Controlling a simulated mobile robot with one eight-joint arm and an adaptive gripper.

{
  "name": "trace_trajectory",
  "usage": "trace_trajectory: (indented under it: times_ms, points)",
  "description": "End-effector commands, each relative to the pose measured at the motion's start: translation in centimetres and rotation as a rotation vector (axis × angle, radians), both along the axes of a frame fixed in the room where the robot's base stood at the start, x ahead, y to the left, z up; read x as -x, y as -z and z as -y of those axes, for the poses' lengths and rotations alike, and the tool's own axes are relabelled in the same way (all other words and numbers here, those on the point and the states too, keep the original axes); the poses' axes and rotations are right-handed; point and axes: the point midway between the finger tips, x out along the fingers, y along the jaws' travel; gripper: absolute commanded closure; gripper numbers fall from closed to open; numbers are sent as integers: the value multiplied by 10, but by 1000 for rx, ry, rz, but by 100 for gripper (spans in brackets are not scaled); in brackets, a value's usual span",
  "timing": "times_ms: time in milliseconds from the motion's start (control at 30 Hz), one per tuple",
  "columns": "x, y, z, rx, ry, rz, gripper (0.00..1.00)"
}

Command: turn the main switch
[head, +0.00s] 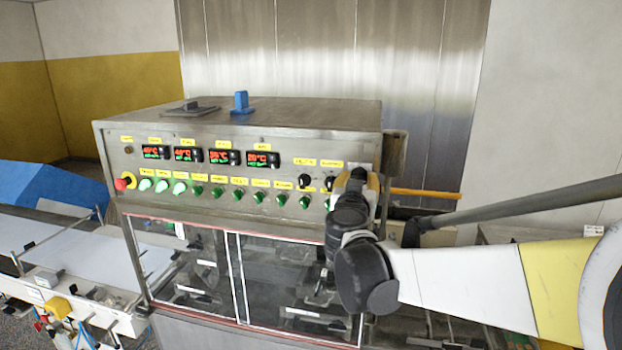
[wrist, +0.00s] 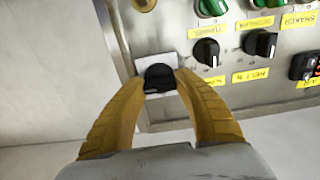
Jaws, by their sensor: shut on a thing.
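The main switch (wrist: 159,77) is a black knob on a pale plate near the edge of the steel control panel (wrist: 215,30). In the wrist view it sits between the tips of my gripper's two yellow fingers (wrist: 158,80). The fingers are closed on the knob from both sides. How far the knob is turned is hard to see. In the head view my gripper (head: 371,181) is at the right end of the control panel, and the arm hides the switch there.
Beside the switch are black knobs (wrist: 207,51) with yellow labels and green knobs (wrist: 211,8). In the head view, a red emergency button (head: 121,184) and red-lit displays (head: 155,152) are on the panel's left. Clear guard doors (head: 190,265) are below. A blue object (head: 241,103) stands on top.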

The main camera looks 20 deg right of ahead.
Motion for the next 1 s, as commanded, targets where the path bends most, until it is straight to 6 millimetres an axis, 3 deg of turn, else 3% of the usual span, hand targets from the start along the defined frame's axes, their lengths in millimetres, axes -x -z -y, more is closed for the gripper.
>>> trace_trajectory:
  times_ms: [367,1000]
  points:
    - [0,0,0,103,0,-69,94]
    - [-1,1,-1,586,0,-394,94]
